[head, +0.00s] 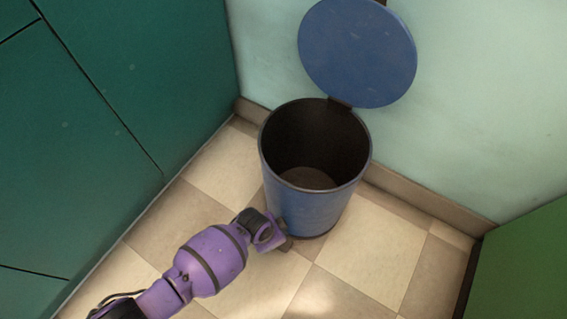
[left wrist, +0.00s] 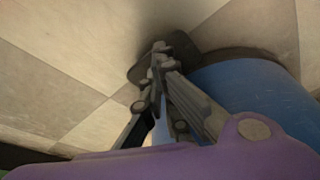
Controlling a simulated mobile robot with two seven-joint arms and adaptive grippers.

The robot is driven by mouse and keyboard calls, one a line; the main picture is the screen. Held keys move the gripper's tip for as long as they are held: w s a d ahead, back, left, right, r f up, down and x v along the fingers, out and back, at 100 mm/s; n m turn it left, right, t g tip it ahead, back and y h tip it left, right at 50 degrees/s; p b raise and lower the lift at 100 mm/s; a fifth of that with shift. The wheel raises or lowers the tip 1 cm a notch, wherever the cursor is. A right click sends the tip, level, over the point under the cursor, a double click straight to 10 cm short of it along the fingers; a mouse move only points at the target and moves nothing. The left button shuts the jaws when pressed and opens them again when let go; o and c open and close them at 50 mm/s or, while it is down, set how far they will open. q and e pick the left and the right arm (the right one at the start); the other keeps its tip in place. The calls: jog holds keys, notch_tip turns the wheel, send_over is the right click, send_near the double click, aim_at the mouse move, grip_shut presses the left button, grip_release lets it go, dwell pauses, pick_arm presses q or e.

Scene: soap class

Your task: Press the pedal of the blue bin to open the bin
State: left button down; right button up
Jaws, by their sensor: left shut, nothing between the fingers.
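The blue bin (head: 312,210) stands on the tiled floor in the corner, and its round blue lid (head: 357,52) is raised against the wall. The inside of the bin is dark and looks empty. My left gripper (head: 284,243) is low at the front left of the bin's base. In the left wrist view my left gripper (left wrist: 160,58) is shut and empty, with its fingertips at the dark pedal (left wrist: 185,46) beside the blue bin wall (left wrist: 262,92). They appear to touch the pedal. The pedal is mostly hidden in the head view. My right gripper is not in view.
Dark green cabinets (head: 120,110) stand on the left. A pale green wall (head: 480,90) with a baseboard is behind the bin. A green panel (head: 525,265) is at the lower right. The floor (head: 370,250) right of the bin is clear.

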pick_arm(q)
notch_tip(320, 180, up, 5)
jog(key=p, duration=0.3)
jog(key=shift+w+f+p, duration=0.1)
jog(key=shift+p, duration=0.25)
jog(key=shift+r+p, duration=0.3)
jog(key=shift+r, duration=0.05)
jog(key=shift+f, duration=0.15)
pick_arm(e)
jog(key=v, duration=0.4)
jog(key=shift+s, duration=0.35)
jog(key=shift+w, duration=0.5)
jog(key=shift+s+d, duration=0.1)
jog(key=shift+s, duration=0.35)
